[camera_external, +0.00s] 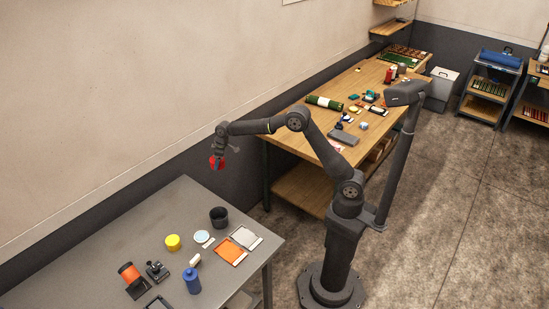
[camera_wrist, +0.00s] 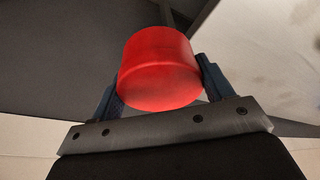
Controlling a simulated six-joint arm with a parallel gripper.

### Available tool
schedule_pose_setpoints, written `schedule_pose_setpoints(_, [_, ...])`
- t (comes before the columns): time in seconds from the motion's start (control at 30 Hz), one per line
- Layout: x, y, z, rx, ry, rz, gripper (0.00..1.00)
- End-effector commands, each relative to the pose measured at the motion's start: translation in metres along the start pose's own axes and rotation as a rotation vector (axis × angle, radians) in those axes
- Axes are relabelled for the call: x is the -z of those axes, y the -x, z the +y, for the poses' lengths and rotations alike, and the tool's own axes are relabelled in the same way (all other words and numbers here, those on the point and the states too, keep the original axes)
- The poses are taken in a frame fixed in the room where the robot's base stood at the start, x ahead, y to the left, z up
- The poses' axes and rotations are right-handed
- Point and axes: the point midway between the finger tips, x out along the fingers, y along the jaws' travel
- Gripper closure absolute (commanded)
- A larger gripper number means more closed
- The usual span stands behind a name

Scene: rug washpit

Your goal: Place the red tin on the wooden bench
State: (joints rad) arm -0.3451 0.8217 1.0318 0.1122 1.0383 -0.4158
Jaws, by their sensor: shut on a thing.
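The red tin (camera_wrist: 158,72) is between the two fingers of my gripper (camera_wrist: 158,88) in the wrist view, and the fingers are shut on its sides. In the external view my gripper (camera_external: 218,160) holds the red tin (camera_external: 214,163) in the air, above and behind the far edge of the grey table. The wooden bench (camera_external: 345,95) stands along the wall at the back, to the right of the gripper. Its near-left end looks bare.
On the bench are a green roll (camera_external: 324,102), a grey block (camera_external: 343,137) and several small items. The grey table (camera_external: 105,235) carries a yellow tin (camera_external: 173,242), a black cup (camera_external: 219,217), a blue bottle (camera_external: 191,281) and an orange pad (camera_external: 229,251). A post with a grey head (camera_external: 405,94) stands before the bench.

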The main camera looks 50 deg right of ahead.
Motion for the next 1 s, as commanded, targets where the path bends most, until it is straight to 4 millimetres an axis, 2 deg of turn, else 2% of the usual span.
schedule_pose_setpoints(0.03, [-0.014, 0.005, 0.028, -0.013, -0.048, 0.000, 0.52])
schedule_pose_setpoints(0.2, [-0.064, 0.019, 0.106, -0.054, -0.196, -0.001, 0.52])
schedule_pose_setpoints(0.37, [-0.120, 0.035, 0.172, -0.094, -0.337, -0.001, 0.52])
schedule_pose_setpoints(0.5, [-0.175, 0.051, 0.223, -0.129, -0.463, -0.001, 0.52])
schedule_pose_setpoints(0.67, [-0.245, 0.071, 0.272, -0.169, -0.607, -0.001, 0.52])
schedule_pose_setpoints(0.8, [-0.311, 0.089, 0.306, -0.205, -0.736, -0.001, 0.52])
schedule_pose_setpoints(1.0, [-0.408, 0.116, 0.340, -0.255, -0.918, 0.000, 0.52])
